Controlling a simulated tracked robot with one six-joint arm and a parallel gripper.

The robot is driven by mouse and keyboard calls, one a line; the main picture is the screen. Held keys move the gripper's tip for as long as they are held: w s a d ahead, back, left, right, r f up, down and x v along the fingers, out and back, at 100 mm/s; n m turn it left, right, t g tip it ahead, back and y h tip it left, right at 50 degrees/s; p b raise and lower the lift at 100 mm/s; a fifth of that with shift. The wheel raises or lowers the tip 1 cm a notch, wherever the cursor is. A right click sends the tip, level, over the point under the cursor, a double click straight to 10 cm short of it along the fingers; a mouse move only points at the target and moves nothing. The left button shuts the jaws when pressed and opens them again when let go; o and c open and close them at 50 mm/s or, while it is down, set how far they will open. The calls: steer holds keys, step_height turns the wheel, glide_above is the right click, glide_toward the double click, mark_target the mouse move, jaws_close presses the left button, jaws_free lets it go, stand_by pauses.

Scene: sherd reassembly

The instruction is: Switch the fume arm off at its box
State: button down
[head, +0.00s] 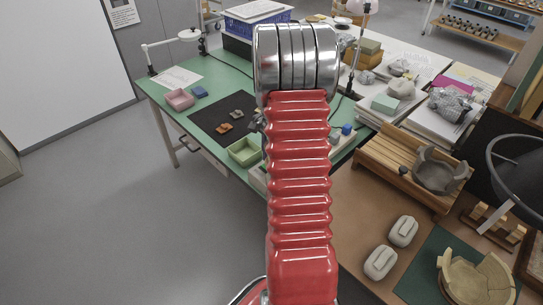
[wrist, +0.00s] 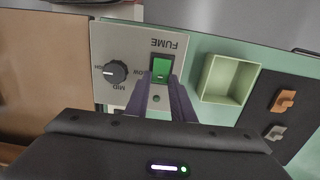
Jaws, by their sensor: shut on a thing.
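In the wrist view the fume box (wrist: 110,48) has a pale grey face with the word FUME upside down. A black dial (wrist: 116,72) with speed marks sits on the left of this face. A green rocker switch (wrist: 161,69) in a dark frame sits to its right, under the label. My gripper (wrist: 162,80) has its two dark fingers at the switch, one on each side of its near end, shut on it with a narrow gap between them. In the head view my red arm hides my gripper and most or all of the box.
A light green tray (wrist: 227,79) stands just right of the box. Beyond it a black mat (head: 205,119) holds an orange sherd (head: 224,127) and a grey sherd (head: 236,114). A wooden rack with a grey pot (head: 440,172) stands to the right. The floor at left is clear.

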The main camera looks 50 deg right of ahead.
steer(key=shift+a+h, duration=0.25)
steer(key=shift+h, duration=0.25)
steer(key=c, duration=1.5)
jaws_free()
steer(key=shift+r, duration=0.15)
steer(key=r, duration=1.3)
steer(key=shift+a+r, duration=0.25)
steer(key=shift+a, duration=0.05)
steer(key=shift+w+n, duration=0.1)
steer(key=shift+n, duration=0.2)
